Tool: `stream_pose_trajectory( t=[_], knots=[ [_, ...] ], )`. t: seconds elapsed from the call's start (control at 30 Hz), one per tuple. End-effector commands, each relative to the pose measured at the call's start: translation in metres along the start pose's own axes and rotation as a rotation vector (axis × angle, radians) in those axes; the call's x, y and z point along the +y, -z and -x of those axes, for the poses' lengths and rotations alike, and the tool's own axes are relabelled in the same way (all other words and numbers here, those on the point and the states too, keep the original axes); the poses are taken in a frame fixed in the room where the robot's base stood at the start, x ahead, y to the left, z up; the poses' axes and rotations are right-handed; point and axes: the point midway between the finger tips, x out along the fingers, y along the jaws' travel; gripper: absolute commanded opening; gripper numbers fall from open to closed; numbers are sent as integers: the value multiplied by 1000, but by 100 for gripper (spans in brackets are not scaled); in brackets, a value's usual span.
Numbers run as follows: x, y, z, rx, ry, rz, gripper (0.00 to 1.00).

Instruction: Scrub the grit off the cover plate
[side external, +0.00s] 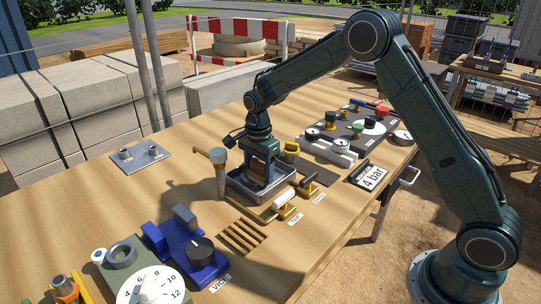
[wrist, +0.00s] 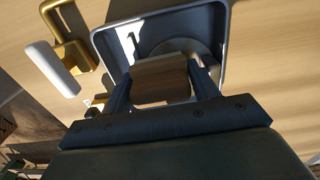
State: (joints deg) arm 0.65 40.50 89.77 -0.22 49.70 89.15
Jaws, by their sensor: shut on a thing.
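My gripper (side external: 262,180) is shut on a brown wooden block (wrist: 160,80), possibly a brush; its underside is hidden. My gripper also shows in the wrist view (wrist: 162,88), with one finger on each side of the block. It points down into a shallow grey metal tray (side external: 243,197), whose rim shows in the wrist view (wrist: 228,35). A pale round disc (wrist: 196,48) lies in the tray, partly covered by the block; it may be the cover plate. I cannot tell whether the block touches it. No grit can be made out.
A grey post (side external: 220,178) stands close left of the tray. A blue vice (side external: 185,245), a dial (side external: 150,290) and a knob panel (side external: 365,128) are farther off.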

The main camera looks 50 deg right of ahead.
Motion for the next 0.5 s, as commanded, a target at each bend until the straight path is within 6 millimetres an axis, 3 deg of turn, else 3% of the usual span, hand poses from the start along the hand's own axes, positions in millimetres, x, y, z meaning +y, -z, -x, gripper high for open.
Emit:
stream_pose_trajectory(
  t=[0.5],
  knots=[
    [2,29,-4,3,-10,-11,41]
  ],
)
